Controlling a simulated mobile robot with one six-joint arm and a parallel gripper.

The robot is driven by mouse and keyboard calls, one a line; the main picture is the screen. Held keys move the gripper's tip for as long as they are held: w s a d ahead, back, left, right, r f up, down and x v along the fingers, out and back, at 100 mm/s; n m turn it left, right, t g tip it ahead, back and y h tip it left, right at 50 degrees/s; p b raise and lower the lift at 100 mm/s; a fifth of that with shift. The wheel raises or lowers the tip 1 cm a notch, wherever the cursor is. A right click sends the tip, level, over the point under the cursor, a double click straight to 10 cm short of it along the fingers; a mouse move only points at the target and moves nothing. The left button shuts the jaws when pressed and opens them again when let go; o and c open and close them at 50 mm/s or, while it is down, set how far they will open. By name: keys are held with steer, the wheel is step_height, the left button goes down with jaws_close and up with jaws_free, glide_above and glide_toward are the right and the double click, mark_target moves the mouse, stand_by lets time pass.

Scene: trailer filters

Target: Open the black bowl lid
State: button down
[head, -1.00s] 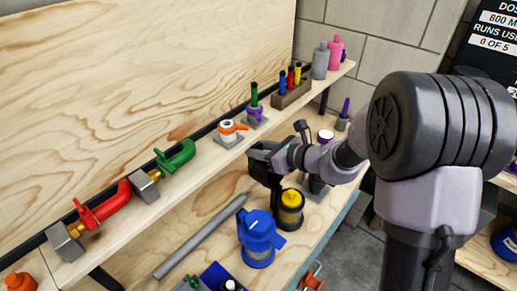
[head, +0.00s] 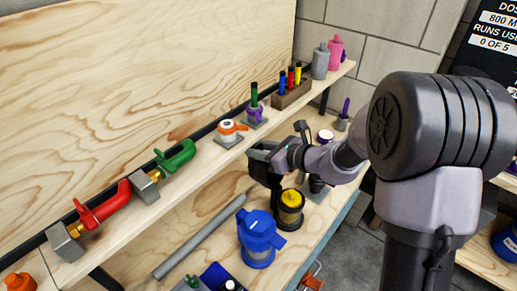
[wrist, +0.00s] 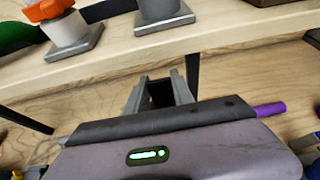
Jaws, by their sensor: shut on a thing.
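The black bowl (head: 290,212) stands on the lower bench top, with a yellow round part showing at its top. My gripper (head: 262,157) is above and to the left of it, pointing towards the shelf. In the wrist view my gripper (wrist: 160,92) has its two grey fingers on either side of a dark thing (wrist: 162,94), which looks like the black bowl lid. Its outline is mostly hidden by the fingers and my wrist. The dark parts blend together in the head view, so the lid's edges cannot be told there.
A blue lidded housing (head: 258,238) stands just left of and in front of the black bowl. A grey bar (head: 200,237) lies on the bench. The upper shelf holds an orange-topped fitting (head: 229,130), red (head: 103,203) and green valves (head: 174,158), and bottles (head: 320,62).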

stand_by(0.4)
steer(key=shift+v, duration=1.45)
steer(key=c, duration=1.1)
jaws_free()
steer(key=p+v, duration=0.5)
steer(key=v, duration=1.2)
steer(key=shift+r, duration=0.25)
steer(key=shift+s, duration=0.1)
